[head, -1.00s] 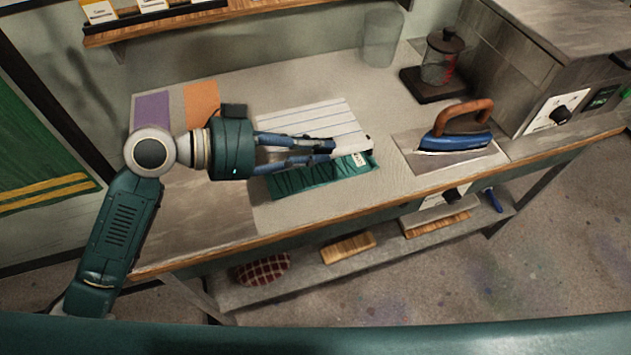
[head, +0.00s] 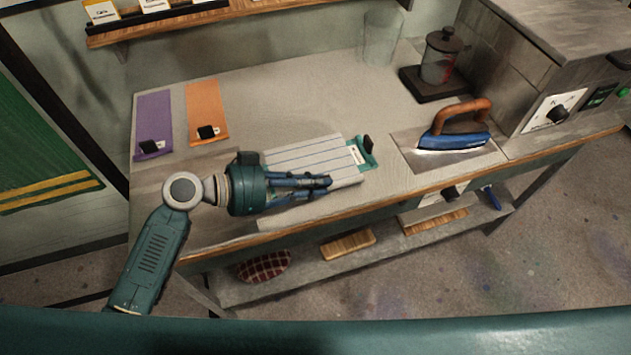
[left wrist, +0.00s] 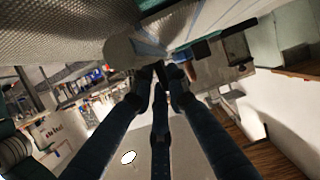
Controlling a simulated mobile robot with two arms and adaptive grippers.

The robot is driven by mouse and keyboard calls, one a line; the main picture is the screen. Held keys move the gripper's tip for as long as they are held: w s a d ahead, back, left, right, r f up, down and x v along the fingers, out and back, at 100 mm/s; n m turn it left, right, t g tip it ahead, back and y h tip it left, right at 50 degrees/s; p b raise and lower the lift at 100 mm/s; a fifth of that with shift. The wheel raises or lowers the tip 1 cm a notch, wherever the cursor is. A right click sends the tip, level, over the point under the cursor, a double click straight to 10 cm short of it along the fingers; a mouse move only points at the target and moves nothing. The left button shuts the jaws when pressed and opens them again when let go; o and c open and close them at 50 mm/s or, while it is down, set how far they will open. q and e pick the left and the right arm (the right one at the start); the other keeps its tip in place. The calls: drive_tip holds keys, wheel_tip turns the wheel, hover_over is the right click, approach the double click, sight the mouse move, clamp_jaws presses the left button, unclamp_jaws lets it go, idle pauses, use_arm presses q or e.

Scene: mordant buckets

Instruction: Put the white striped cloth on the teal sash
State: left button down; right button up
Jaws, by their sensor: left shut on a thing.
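The white striped cloth (head: 306,157) lies over the teal sash (head: 366,158) on the worktable. It covers most of the sash, whose right end shows with a white label and a black clip. My left gripper (head: 329,183) is shut on the near edge of the cloth. Its fingers hide part of that edge. In the left wrist view, the closed fingertips (left wrist: 160,72) meet the pale cloth (left wrist: 122,47). My right gripper is not in view.
A purple sash (head: 153,125) and an orange sash (head: 207,112) lie at the left. A blue iron (head: 455,142) with a wooden handle rests on a grey plate at the right. A dark-lidded jar (head: 440,60) and a clear container (head: 382,38) stand at the back.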

use_arm(q)
drive_tip(key=shift+f+b, duration=0.2)
drive_tip(key=shift+b, duration=0.1)
drive_tip(key=c, duration=1.7)
unclamp_jaws()
drive_tip(key=shift+r, duration=0.1)
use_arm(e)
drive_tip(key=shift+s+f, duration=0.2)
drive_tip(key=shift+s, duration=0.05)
use_arm(q)
drive_tip(key=shift+r, duration=0.1)
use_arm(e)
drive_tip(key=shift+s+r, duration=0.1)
use_arm(q)
drive_tip(key=shift+a, duration=0.15)
drive_tip(key=b+v, duration=0.2)
drive_tip(key=v, duration=0.8)
drive_tip(key=shift+s+a+r+b, duration=0.15)
drive_tip(key=shift+a+b, duration=0.2)
drive_tip(key=shift+s+a+r, duration=0.15)
drive_tip(key=shift+a+r, duration=0.2)
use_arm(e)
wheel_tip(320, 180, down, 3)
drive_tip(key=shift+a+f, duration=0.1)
